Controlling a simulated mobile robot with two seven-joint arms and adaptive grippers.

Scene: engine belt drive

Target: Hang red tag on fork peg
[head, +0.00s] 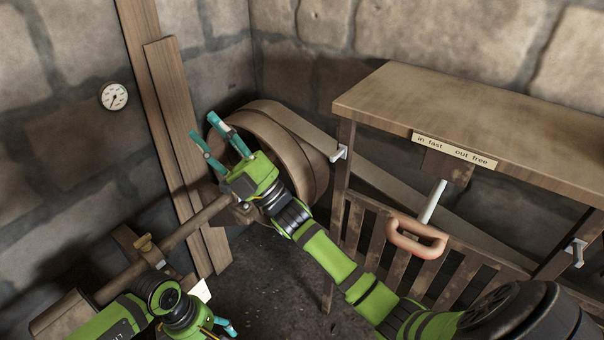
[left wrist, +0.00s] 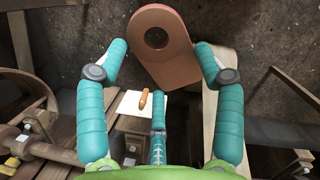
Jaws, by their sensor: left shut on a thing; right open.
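The red tag (left wrist: 172,62), a flat reddish plate with a round hole, is between the fingertips of my left gripper (left wrist: 162,62) in the left wrist view. The left gripper is shut on it. In the head view the left gripper (head: 225,326) is at the bottom edge, mostly hidden by its own arm, and the tag does not show. My right gripper (head: 222,138) is open and empty, in front of the large brown belt wheel (head: 310,165). Pale brackets sit on the wooden frame at the left (head: 339,152) and right (head: 577,252); I cannot tell which part is the fork peg.
A wooden frame (head: 450,95) with a slatted gate bears a label (head: 453,149) reading "in fast out free". A red loop handle (head: 417,240) hangs on a pale rod below it. A white card (left wrist: 128,104) with a small orange-brown piece (left wrist: 144,100) lies below the left gripper. Stone walls enclose the corner.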

